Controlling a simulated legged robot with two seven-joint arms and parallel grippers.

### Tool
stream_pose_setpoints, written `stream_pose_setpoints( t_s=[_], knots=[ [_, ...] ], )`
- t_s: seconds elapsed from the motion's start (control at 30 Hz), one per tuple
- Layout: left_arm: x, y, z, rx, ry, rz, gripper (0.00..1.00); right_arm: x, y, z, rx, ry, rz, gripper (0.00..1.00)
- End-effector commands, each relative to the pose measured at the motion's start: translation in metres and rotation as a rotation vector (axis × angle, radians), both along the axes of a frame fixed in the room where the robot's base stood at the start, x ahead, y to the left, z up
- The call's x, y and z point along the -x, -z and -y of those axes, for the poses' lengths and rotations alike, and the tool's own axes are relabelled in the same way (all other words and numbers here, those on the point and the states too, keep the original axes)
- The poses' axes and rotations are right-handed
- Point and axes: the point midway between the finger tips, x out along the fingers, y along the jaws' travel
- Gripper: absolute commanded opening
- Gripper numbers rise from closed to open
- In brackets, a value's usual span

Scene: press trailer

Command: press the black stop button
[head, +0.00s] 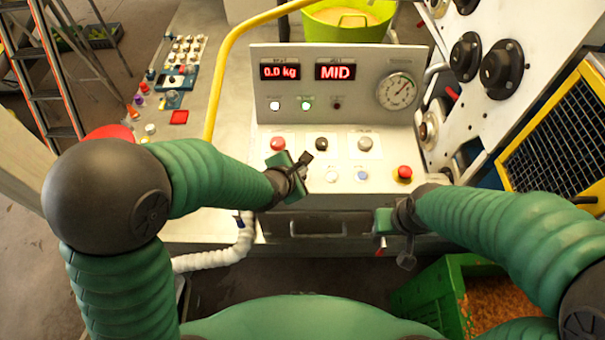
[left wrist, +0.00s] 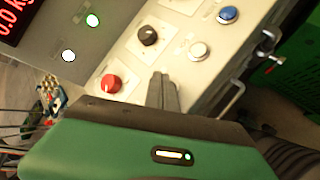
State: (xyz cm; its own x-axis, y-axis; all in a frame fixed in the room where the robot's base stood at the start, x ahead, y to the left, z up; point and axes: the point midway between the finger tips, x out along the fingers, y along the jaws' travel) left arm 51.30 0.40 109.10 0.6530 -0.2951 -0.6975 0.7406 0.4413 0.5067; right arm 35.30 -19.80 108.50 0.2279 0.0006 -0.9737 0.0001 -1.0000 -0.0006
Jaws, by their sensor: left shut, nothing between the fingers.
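The black button (head: 322,143) sits on the sloped panel between a red button (head: 278,144) and a grey one (head: 365,144). In the left wrist view the black button (left wrist: 147,35) stands beyond my fingertips, with the red button (left wrist: 110,83) nearer on the left. My left gripper (head: 305,160) is shut and empty, just below and left of the black button. Its closed fingers also show in the left wrist view (left wrist: 163,90), with a visible gap to the black button. My right gripper (head: 388,222) is at the panel's lower right edge; its fingers are not clear.
A white button (head: 331,176), a blue button (head: 362,175) and a red mushroom button (head: 404,173) sit lower on the panel. The displays read 0.0 kg and MID (head: 335,72). A yellow rail (head: 222,85) rises left. A green crate (head: 433,295) stands lower right.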

Motion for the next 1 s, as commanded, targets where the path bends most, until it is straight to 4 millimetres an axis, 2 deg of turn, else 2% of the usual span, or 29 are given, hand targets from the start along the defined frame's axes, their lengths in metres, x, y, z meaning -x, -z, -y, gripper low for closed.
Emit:
stream_pose_setpoints(
  t_s=[0.6, 1.0],
  knots=[
    [0.0000, 0.0000, 0.0000, 0.000, 0.000, 0.000, 0.00, 0.0000, 0.0000, 0.0000, 0.000, 0.000, 0.000, 0.36],
    [0.0013, 0.0071, -0.0006, -0.001, 0.001, 0.000, 0.00, -0.0001, 0.0059, 0.0000, 0.000, 0.000, 0.000, 0.36]
  ],
)
